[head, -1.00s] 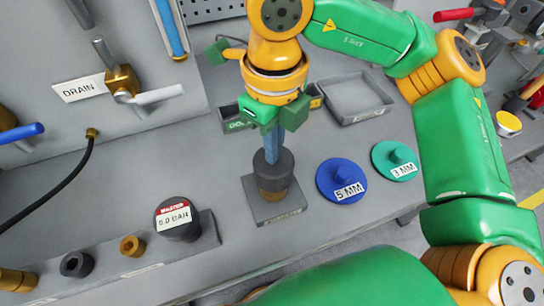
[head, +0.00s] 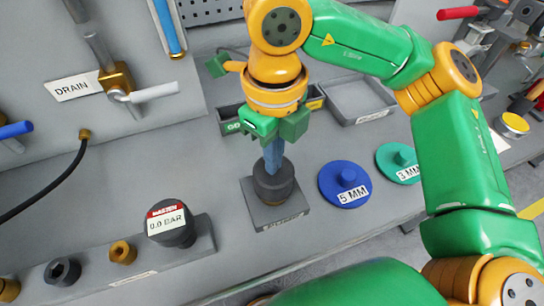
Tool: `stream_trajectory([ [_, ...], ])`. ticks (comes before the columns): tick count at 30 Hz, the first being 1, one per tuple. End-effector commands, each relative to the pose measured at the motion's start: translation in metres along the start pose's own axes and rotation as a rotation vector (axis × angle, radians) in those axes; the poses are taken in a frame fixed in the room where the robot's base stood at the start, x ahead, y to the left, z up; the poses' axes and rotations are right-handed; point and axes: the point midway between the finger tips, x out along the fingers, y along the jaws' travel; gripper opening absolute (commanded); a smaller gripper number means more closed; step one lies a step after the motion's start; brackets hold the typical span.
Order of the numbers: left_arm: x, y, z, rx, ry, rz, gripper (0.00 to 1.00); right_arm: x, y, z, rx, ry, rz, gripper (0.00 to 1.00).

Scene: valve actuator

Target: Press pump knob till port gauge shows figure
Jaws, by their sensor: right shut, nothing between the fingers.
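The pump knob (head: 272,183) is a dark round cap on a square grey base plate (head: 292,217) on the bench. My right gripper (head: 273,168) is shut and empty, pointing down, with its blue-grey fingertips at the top of the knob. I cannot make out a port gauge dial. My left gripper is not in view.
A blue "5 MM" disc (head: 342,178) and a teal "3 MM" disc (head: 393,155) lie right of the knob. A grey tray (head: 360,118) is behind. A drain valve (head: 118,82) with a white lever and a black hose (head: 58,185) are at the left.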

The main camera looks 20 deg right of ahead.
Motion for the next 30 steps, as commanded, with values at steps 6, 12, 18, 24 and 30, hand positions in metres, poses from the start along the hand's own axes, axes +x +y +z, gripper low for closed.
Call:
stream_trajectory([
  [6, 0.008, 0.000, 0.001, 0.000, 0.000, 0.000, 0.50, 0.009, 0.000, 0.000, -0.001, 0.002, 0.000, 0.00],
  [12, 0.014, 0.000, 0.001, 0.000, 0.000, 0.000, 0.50, 0.015, 0.000, 0.000, -0.001, 0.002, 0.000, 0.00],
  [18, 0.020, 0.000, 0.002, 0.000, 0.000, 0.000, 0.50, 0.021, 0.000, 0.000, -0.001, 0.002, 0.000, 0.00],
  [24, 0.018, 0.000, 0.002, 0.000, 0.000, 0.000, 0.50, 0.018, 0.000, 0.000, -0.001, 0.002, 0.000, 0.00],
  [30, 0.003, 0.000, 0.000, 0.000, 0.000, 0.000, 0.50, -0.001, 0.000, 0.000, 0.000, 0.001, 0.001, 0.00],
])
